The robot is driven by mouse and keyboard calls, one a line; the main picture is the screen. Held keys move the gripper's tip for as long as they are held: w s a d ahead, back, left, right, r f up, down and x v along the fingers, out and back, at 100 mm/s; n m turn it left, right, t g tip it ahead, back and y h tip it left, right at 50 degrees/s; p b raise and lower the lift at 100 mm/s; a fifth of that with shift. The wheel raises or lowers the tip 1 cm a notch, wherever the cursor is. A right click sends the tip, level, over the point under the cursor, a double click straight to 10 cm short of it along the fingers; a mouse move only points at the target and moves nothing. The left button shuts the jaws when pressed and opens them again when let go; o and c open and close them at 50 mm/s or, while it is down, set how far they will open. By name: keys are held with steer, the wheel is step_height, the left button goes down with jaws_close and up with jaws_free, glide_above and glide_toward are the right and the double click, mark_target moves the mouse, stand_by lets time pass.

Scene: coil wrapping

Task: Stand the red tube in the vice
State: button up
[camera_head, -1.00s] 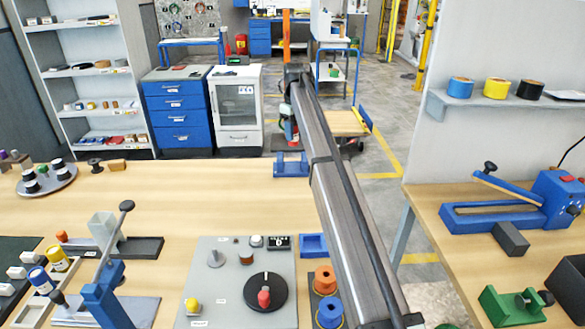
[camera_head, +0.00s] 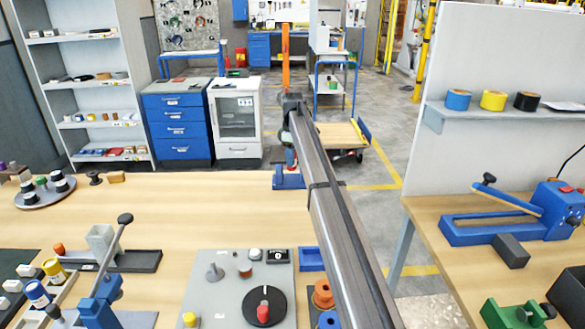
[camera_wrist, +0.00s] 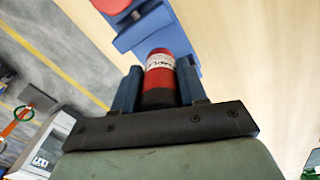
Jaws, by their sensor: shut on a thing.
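The red tube (camera_wrist: 166,44), with a white printed label and a dark lower part, is between the two blue fingers of my gripper (camera_wrist: 158,88) in the wrist view. The gripper is shut on it. A blue fixture (camera_wrist: 144,28), which looks like the vice, lies just beyond the tube in that view; I cannot tell whether they touch. In the head view the blue vice (camera_head: 290,182) stands at the far edge of the wooden bench.
A grey panel (camera_head: 222,292) with a black dial and knobs lies nearer on the bench. A blue lever device (camera_head: 98,300) and a round tray (camera_head: 45,196) are at left. Orange and blue spools (camera_head: 323,294) sit beside my arm. The bench's middle left is clear.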

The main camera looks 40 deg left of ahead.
steer(key=shift+f, duration=2.15)
steer(key=shift+f, duration=0.15)
steer(key=o, duration=1.1)
step_height(320, 180, up, 12)
steer(key=shift+r, duration=0.2)
